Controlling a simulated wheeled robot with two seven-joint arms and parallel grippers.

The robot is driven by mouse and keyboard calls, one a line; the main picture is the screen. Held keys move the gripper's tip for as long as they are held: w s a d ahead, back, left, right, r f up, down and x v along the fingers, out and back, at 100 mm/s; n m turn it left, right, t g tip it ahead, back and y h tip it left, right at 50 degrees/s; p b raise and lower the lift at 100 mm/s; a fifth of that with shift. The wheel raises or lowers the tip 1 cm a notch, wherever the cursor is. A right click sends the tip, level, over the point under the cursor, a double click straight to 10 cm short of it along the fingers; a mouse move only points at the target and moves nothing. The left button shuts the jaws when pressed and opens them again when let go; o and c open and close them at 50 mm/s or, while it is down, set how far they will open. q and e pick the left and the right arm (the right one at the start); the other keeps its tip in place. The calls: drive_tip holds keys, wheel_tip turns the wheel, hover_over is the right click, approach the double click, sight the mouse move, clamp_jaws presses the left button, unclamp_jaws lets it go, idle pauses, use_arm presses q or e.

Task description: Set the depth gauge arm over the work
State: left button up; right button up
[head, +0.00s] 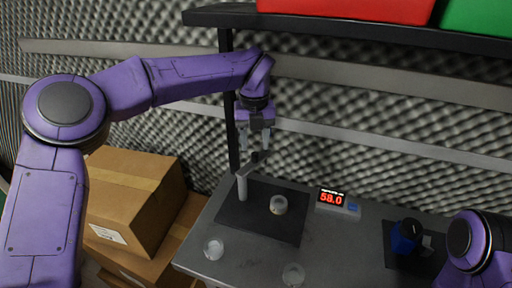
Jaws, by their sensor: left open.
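The depth gauge arm (259,157) is a short dark bar on top of a light grey post (242,187). The post stands at the left of a dark mat (262,228) on the grey table. The bar points up and right in the picture, away from the work. The work seems to be a small round pale piece (278,205) on the same mat, right of the post. My left gripper (255,143) points down, open, with its fingertips just above the bar; I cannot tell if they touch it. My right arm shows at the lower right, its gripper out of view.
A red display (332,198) reads 58.0 behind the mat. A blue object with a black top (406,236) stands on another dark mat. Clear round dishes (213,248) (293,274) lie near the front. A shelf (350,27) with red and green bins hangs above; cardboard boxes (133,200) stand left.

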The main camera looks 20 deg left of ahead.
sight(254, 154)
use_arm(q)
wheel_tip(254, 154, down, 4)
drive_tip(key=shift+w+r, duration=0.1)
drive_tip(key=shift+r, duration=0.05)
drive_tip(key=shift+c, duration=0.3)
use_arm(e)
drive_tip(key=shift+r, duration=0.2)
use_arm(q)
drive_tip(key=shift+r, duration=0.1)
clamp_jaws()
